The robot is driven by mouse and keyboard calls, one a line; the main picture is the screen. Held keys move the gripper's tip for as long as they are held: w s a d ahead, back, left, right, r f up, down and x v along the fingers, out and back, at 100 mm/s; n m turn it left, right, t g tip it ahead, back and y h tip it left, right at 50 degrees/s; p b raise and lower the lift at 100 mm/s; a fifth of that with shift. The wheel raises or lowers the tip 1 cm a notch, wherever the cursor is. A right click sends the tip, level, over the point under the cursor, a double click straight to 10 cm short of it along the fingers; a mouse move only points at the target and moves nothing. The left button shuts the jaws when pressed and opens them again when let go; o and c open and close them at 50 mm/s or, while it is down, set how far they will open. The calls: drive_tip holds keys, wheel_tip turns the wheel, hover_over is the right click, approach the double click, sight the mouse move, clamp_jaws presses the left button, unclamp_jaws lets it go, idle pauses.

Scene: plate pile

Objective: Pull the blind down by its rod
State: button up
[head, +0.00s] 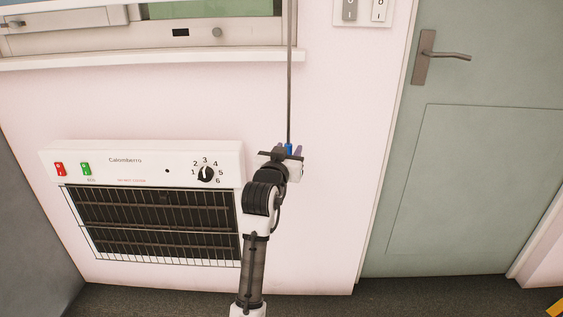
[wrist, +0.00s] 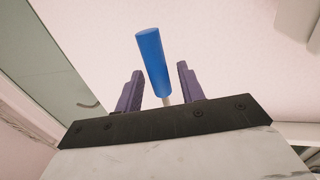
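The blind's thin grey rod (head: 290,85) hangs down the wall from above the head view, right of the window. Its blue handle (wrist: 153,62) is at the lower end; in the head view only a little blue shows at my gripper. My gripper (head: 289,154) is at this lower end. In the wrist view the two purple fingers of my gripper (wrist: 160,88) stand apart, one on each side of the handle's line, with gaps to both. How deep the handle sits between them is hard to tell. The blind itself is not clearly in view.
A wall heater (head: 140,180) with switches and a dial is just left of my gripper. The window sill (head: 150,58) juts out above it. A green door (head: 480,150) with a lever handle (head: 445,56) is to the right. Light switches (head: 363,10) are at the top.

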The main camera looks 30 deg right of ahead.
drive_tip(key=v, duration=1.3)
drive_tip(key=shift+a, duration=0.1)
